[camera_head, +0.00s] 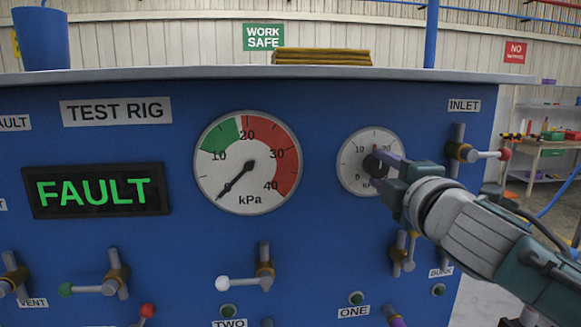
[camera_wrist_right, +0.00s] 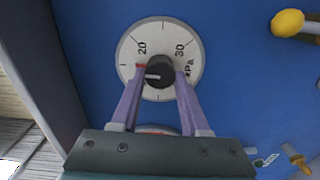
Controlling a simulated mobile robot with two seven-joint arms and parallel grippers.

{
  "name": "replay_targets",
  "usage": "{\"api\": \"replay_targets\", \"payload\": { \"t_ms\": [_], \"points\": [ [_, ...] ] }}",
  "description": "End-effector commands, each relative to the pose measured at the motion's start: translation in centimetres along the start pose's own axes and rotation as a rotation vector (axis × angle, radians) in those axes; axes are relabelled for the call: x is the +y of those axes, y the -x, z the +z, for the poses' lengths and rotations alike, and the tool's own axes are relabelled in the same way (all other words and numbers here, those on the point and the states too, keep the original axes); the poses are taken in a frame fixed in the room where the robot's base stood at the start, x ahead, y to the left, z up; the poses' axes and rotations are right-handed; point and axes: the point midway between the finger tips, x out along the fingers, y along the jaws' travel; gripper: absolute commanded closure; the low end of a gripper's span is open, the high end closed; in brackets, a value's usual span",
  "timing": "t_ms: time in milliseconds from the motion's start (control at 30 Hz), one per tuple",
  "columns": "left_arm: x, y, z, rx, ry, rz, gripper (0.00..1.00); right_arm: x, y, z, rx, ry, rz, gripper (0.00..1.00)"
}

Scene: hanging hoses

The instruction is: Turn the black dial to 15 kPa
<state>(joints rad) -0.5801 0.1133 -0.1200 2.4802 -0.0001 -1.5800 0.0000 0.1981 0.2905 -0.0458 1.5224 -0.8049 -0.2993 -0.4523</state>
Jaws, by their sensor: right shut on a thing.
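The black dial (camera_wrist_right: 160,72) sits in the middle of a round white scale plate (camera_wrist_right: 128,48) marked 20, 30 and kPa in the right wrist view. A white line on the dial points left there, close to a red mark on the plate. In the head view the plate (camera_head: 350,165) is right of centre on the blue panel. My right gripper (camera_head: 381,166) has its two purple fingers on either side of the dial, shut on it. Its fingers also show in the wrist view (camera_wrist_right: 160,78) and hide part of the plate. My left gripper is not in view.
A large kPa gauge (camera_head: 248,188) has its black needle pointing lower left, outside the green band. A display (camera_head: 96,190) reads FAULT. An INLET valve with a red-tipped lever (camera_head: 482,154) is right of the dial. Other valves (camera_head: 257,270) line the panel below.

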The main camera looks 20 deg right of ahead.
Motion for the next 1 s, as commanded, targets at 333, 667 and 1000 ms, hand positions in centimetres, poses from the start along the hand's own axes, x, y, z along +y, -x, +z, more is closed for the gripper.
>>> {"api": "replay_targets", "payload": {
  "t_ms": [333, 667, 1000],
  "points": [
    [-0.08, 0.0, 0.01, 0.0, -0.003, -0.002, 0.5, 0.06, 0.0, -0.05, 0.001, 0.006, 0.001, 1.0],
    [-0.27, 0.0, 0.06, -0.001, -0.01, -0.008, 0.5, 0.03, 0.0, -0.02, 0.001, 0.005, 0.001, 0.27],
    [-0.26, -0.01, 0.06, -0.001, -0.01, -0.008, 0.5, -0.02, 0.29, -0.01, 0.001, 0.005, 0.0, 0.25]
  ]
}}
